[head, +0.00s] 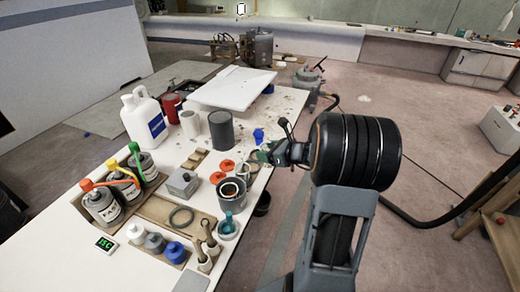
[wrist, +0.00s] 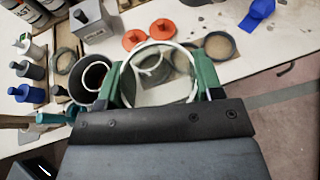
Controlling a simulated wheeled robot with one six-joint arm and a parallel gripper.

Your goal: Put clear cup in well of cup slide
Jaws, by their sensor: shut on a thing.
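My gripper (wrist: 158,82) has green fingers on either side of a clear cup (wrist: 160,97) with a pale round rim. It is shut on the cup, and the table shows through the cup's wall. In the head view my gripper (head: 266,153) is over the table's right edge, and the cup is hard to make out there. A round ring with a tan middle (wrist: 219,46) lies just beyond the cup in the wrist view. I cannot tell for sure which part is the cup slide or its well; the cup and fingers hide some of the table.
A dark grey pot (head: 231,193) stands close left of the gripper. Orange discs (wrist: 162,29), a grey box (wrist: 91,21) and a blue piece (wrist: 259,12) lie beyond. Bottles with coloured tops (head: 101,205) stand at left. Right of the table edge is open floor (head: 290,245).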

